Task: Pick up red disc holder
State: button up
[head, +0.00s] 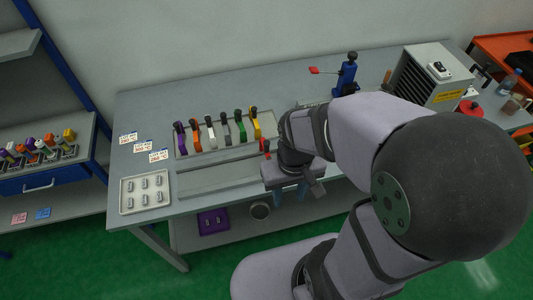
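A small red part (265,147) shows at the right end of the rack, just left of my wrist. It looks like the red disc holder, but my arm hides most of it. My gripper (288,194) is over the front edge of the bench, in front of the rack and to the right. It points down, its two bluish fingers look apart, and I see nothing between them.
The rack (215,152) holds several other holders, among them a purple one (180,139) and a yellow one (255,122). A tray (146,190) of small metal parts lies at left. A blue hand press (346,76) and a grey machine (433,76) stand behind my arm.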

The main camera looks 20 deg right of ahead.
jog(key=m+t+b, duration=0.1)
jog(key=t+b, duration=0.3)
jog(key=b, duration=0.1)
send_over(267, 144)
jog(key=s, duration=0.3)
jog(key=f, duration=0.2)
jog(key=shift+w+f+h, duration=0.2)
jog(key=shift+f+h, duration=0.1)
jog(key=shift+h, duration=0.1)
jog(key=shift+w+r+m+t, duration=0.1)
jog(key=shift+m+t, duration=0.2)
jog(key=shift+a+p+x, duration=0.15)
jog(key=shift+p+x, duration=0.2)
jog(key=shift+x, duration=1.55)
jog(key=shift+a+p+x, duration=0.1)
jog(key=shift+p+x, duration=0.2)
jog(key=shift+x, duration=1.55)
jog(key=shift+w, duration=0.1)
grip_shut()
